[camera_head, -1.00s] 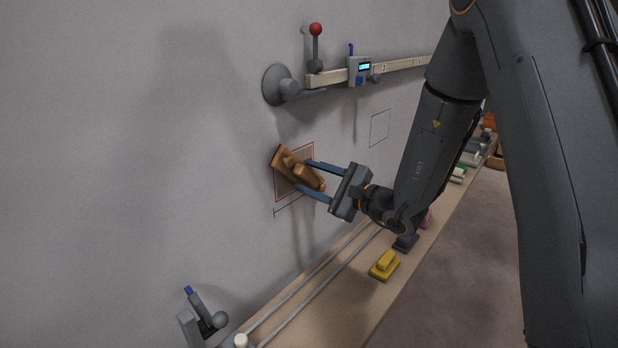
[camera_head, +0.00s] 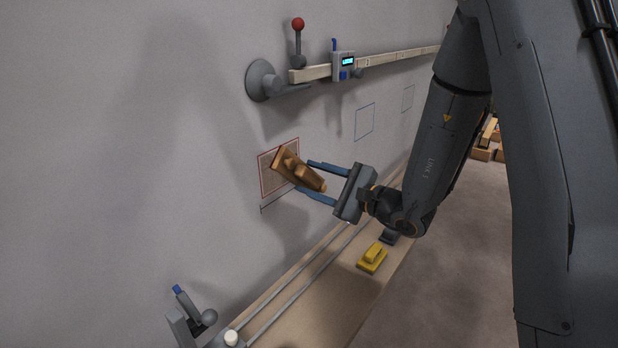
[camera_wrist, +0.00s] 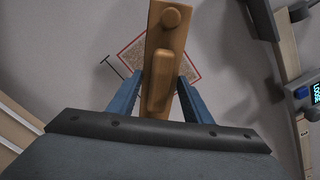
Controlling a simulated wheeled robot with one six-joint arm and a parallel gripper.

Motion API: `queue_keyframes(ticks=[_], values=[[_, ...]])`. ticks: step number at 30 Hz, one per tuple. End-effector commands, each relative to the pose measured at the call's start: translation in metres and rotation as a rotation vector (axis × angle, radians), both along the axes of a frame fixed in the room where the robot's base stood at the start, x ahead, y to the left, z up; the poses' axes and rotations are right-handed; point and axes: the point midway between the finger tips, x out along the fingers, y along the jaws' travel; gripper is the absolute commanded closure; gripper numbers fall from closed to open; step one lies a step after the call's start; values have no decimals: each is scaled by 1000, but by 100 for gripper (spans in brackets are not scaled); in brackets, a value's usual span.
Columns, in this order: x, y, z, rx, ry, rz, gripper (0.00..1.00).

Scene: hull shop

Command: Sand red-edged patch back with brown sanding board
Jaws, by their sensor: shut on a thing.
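The brown sanding board (camera_head: 289,164) is in my gripper (camera_head: 318,180), whose blue fingers are shut on its handle. The board is tilted, in front of the red-edged patch (camera_head: 266,178) on the grey wall. In the wrist view the board (camera_wrist: 154,100) crosses the middle, and the patch (camera_wrist: 131,56) shows behind it as a brownish, speckled area with a red outline. The board covers part of the patch. Whether its face touches the wall I cannot tell.
A rail (camera_head: 390,58) with a digital gauge (camera_head: 344,66) and a red-knobbed lever (camera_head: 298,26) is above the patch. Blue-edged (camera_head: 365,122) and dark-edged (camera_head: 408,98) outlines are to the right. A yellow block (camera_head: 372,258) lies on the bench (camera_head: 310,312) below. A clamp (camera_head: 195,312) is at lower left.

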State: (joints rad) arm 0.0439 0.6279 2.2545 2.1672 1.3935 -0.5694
Motion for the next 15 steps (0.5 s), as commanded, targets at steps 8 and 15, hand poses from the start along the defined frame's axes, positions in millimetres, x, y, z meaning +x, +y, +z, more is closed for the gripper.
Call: queue_keyframes(ticks=[8,15], values=[[-6,-11,1,0,-1,-4,75],[-23,-31,2,1,0,-2,75]])
